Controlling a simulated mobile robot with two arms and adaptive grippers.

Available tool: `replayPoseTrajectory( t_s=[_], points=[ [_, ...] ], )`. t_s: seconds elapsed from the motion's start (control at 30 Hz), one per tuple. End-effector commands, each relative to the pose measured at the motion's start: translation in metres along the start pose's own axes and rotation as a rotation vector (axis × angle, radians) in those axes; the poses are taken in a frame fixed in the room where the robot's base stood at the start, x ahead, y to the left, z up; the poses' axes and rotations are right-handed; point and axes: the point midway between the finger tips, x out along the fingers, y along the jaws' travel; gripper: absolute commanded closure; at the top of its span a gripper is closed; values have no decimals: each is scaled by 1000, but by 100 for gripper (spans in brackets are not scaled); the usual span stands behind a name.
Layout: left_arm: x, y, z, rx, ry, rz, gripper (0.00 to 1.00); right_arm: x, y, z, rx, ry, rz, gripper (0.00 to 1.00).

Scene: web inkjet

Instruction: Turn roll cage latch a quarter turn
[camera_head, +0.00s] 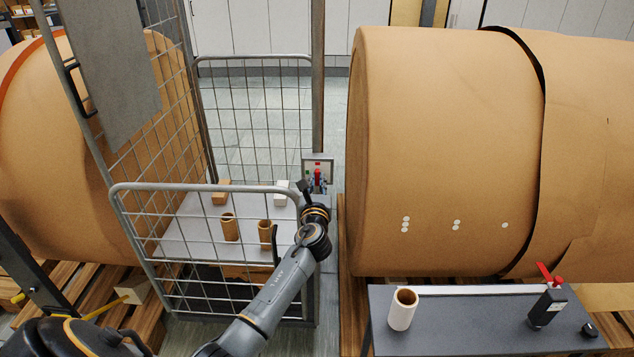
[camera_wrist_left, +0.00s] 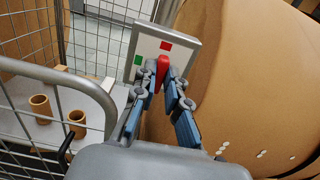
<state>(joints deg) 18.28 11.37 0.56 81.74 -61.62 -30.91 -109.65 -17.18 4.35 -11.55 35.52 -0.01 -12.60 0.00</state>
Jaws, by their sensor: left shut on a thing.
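The roll cage latch shows as a red handle (camera_wrist_left: 162,68) on a pale plate (camera_wrist_left: 150,48) with a red mark and a green mark. In the wrist view my left gripper (camera_wrist_left: 163,82) is shut on the red handle, one finger on each side. The handle stands close to upright in that view. In the head view the latch plate (camera_head: 317,166) is small, at the right post of the roll cage (camera_head: 209,188), with my left gripper (camera_head: 316,186) at it. The fingers hide the lower part of the handle. My right gripper does not show.
The cage shelf (camera_head: 185,235) holds cardboard tubes (camera_head: 229,227) and small boxes (camera_head: 282,192). A large brown paper roll (camera_head: 445,140) stands close right of the latch, another (camera_head: 170,110) at left. A grey bench (camera_head: 450,325) with a white tube and a red-handled device is front right.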

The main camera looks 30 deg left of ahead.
Motion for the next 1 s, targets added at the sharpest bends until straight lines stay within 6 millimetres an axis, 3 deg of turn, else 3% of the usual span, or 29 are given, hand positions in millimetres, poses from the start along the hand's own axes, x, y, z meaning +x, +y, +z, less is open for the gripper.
replayPoseTrajectory(
  t_s=[0.37,1.0],
  points=[
    [0,1,-2,-190,0,-1,100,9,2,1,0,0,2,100],
    [0,4,-4,-794,1,1,100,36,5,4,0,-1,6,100]
  ],
)
